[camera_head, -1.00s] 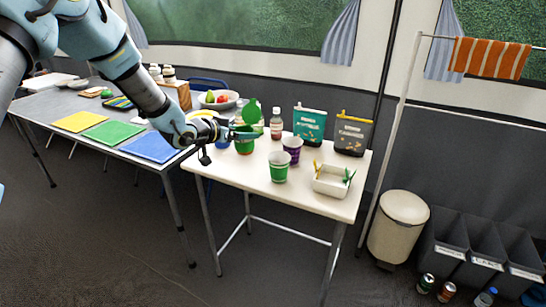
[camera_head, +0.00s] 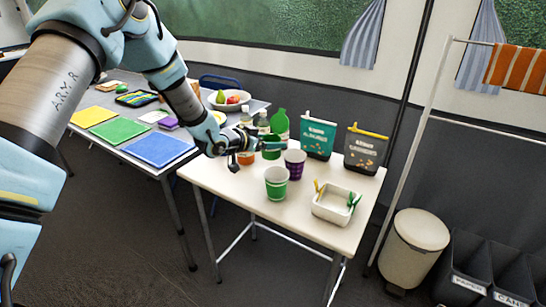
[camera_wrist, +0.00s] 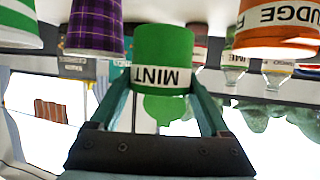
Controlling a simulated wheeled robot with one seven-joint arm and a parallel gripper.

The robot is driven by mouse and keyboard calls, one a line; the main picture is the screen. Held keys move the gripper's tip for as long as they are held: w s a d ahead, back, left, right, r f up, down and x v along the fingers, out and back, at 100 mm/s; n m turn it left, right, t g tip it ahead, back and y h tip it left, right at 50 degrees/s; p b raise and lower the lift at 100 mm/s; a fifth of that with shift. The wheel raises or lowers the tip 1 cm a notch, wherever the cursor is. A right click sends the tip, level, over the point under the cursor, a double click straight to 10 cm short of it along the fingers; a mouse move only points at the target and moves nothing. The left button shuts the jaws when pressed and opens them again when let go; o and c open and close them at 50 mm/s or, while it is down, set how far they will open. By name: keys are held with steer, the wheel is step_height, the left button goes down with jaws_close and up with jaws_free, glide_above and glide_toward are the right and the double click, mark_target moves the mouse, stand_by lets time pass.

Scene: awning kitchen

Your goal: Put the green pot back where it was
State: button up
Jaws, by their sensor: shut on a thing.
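The green pot (camera_head: 271,149) is between the fingers of my gripper (camera_head: 262,147), which is shut on it over the small white table (camera_head: 229,182). In the wrist view the pot (camera_wrist: 163,52) appears upside down with a MINT label, one finger (camera_wrist: 166,105) at each side. In the head view it is just right of an orange pot (camera_head: 246,158) and left of a purple cup (camera_head: 295,162). The orange pot, labelled FUDGE, also shows in the wrist view (camera_wrist: 278,32). I cannot tell whether the green pot touches the tabletop.
A green-and-white cup (camera_head: 277,183) stands in front. A white basket (camera_head: 334,207) holds clips at the right. The front left of the white table is clear.

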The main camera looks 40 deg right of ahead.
mark_target(265, 156)
steer(key=shift+f+p, duration=0.55)
steer(key=shift+f, duration=2.25)
steer(key=shift+f, duration=0.15)
steer(key=o, duration=1.2)
